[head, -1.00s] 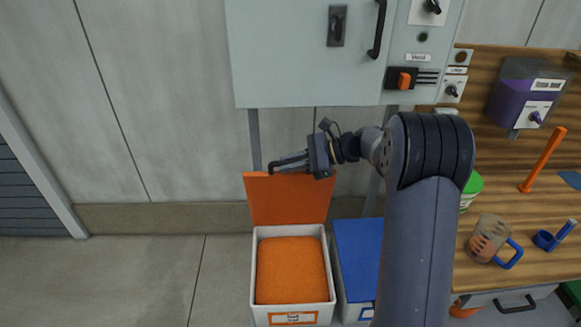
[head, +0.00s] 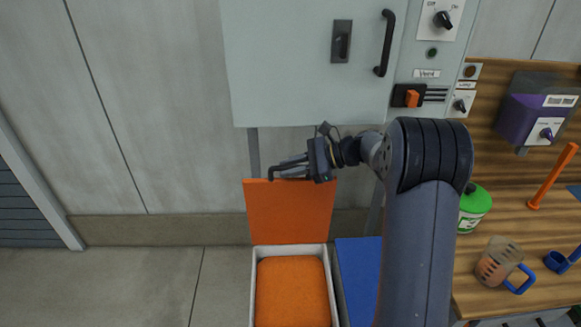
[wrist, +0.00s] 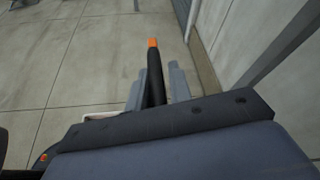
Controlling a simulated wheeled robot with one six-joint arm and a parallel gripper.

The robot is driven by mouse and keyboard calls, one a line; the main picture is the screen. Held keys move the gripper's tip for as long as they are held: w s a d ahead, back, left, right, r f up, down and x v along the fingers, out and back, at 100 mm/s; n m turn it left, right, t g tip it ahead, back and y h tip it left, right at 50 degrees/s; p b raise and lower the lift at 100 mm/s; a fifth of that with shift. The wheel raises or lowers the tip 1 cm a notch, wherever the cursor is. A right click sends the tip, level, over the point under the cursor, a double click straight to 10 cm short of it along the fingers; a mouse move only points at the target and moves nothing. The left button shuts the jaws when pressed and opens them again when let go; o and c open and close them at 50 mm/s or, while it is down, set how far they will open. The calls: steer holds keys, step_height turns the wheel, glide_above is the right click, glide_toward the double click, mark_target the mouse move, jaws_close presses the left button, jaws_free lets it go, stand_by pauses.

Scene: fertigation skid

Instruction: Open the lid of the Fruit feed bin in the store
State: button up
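The bin's orange lid (head: 289,212) stands raised behind the open white bin (head: 327,256), with orange contents (head: 291,290) showing inside. The bin's front and label are out of view. My gripper (head: 288,167) is at the lid's top edge in the head view. It looks shut on a dark bar-like handle (head: 271,175) there. In the wrist view, my fingers (wrist: 157,92) flank the dark handle (wrist: 155,70), which has an orange end (wrist: 153,43). Finger contact is hard to see.
A blue-lidded bin (head: 357,265) stands close on the right. A grey cabinet (head: 290,75) hangs above the lid. A wooden bench (head: 478,268) on the right holds a jug (head: 497,262) and a green-capped container (head: 474,208). The floor (head: 135,285) at left is clear.

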steer(key=o, duration=0.3)
